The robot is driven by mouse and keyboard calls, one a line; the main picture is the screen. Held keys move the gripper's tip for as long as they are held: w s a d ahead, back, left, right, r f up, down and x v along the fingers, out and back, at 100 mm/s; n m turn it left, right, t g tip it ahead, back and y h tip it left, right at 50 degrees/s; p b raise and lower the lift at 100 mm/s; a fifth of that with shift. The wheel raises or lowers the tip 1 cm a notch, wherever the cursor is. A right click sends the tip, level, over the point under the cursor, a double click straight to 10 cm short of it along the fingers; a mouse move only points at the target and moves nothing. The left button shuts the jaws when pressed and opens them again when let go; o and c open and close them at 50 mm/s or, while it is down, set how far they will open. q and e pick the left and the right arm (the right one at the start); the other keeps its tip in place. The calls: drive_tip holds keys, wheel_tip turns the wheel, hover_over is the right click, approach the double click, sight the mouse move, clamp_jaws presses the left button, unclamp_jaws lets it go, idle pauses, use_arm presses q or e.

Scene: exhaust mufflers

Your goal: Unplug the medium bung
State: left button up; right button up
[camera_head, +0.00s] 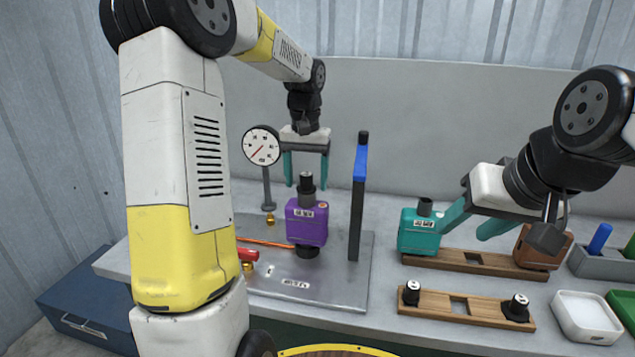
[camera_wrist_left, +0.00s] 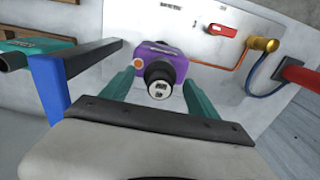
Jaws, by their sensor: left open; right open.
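A purple muffler (camera_head: 306,228) stands on the grey metal plate (camera_head: 340,285). A black bung (camera_head: 306,182) with a pale label on its end sticks up from its top; another dark round part shows at its lower front. My left gripper (camera_head: 306,182) is open, pointing down over the purple muffler. In the left wrist view, the bung (camera_wrist_left: 158,85) lies between the spread teal fingers (camera_wrist_left: 157,82), with gaps on both sides, and the purple muffler (camera_wrist_left: 178,64) is behind it. My right gripper (camera_head: 468,230) is open beside the teal muffler (camera_head: 417,233); contact is unclear.
A front wooden rack (camera_head: 462,300) holds a bung (camera_head: 411,292) at left and a larger one (camera_head: 516,307) at right; its middle slot is empty. A brown muffler (camera_head: 538,252) sits on the rear rack. A blue-topped post (camera_head: 359,190) and a gauge (camera_head: 261,146) flank the purple muffler.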

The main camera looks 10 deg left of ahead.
sight(306, 174)
use_arm(q)
drive_tip(key=shift+c, duration=0.4)
clamp_jaws()
drive_tip(key=shift+r, duration=0.1)
drive_tip(key=shift+r, duration=2.9)
